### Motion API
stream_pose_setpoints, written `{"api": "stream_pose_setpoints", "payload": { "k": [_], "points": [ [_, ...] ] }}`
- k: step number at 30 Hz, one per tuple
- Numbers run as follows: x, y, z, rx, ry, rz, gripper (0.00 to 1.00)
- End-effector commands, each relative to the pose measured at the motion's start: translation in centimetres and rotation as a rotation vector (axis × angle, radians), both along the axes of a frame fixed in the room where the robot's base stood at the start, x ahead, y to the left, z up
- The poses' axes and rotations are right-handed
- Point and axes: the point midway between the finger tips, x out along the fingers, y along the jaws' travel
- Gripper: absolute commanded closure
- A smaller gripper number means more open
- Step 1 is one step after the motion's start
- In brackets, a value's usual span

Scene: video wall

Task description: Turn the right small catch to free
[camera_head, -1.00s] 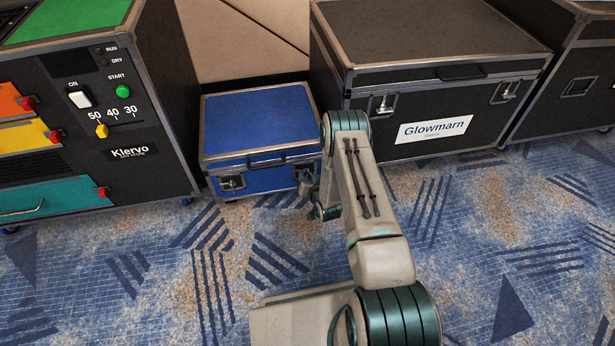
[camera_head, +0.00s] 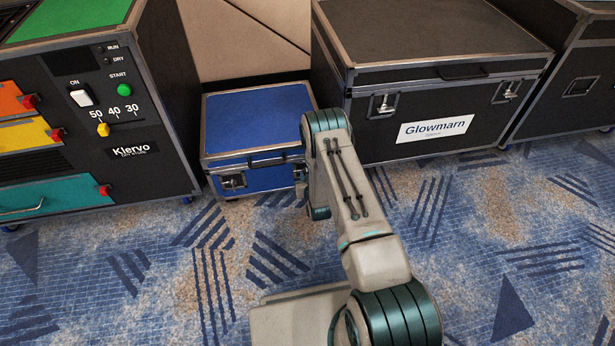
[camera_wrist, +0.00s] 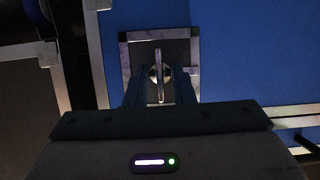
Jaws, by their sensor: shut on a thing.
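The blue case (camera_head: 255,125) stands on the carpet between the machine and the black case. Its left small catch (camera_head: 232,182) shows on the front. The right small catch is largely hidden behind my arm in the head view. In the wrist view a small catch (camera_wrist: 160,48) has a square metal plate with a round centre and a narrow upright key. My gripper (camera_wrist: 160,84) is shut on that key, with a finger on each side. The key lies along the picture's vertical in the wrist view. My gripper is mostly hidden by my arm in the head view.
A black Glowmarn case (camera_head: 440,75) with two latches stands close to the right of the blue case. The Klervo machine (camera_head: 140,90), with coloured drawers and switches, stands close to the left. The patterned carpet (camera_head: 200,270) in front is clear.

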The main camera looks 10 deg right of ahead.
Motion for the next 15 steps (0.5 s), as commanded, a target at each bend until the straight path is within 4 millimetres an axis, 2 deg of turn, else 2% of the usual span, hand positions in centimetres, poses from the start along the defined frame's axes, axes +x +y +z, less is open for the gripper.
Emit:
{"api": "stream_pose_setpoints", "payload": {
  "k": [5, 6, 15],
  "points": [
    [-0.04, 0.0, -0.02, 0.0, 0.001, 0.001, 1.0],
    [-0.04, 0.01, -0.02, 0.0, 0.001, 0.001, 0.72],
    [-0.11, 0.01, 0.06, 0.001, 0.001, 0.001, 0.72]
  ]
}}
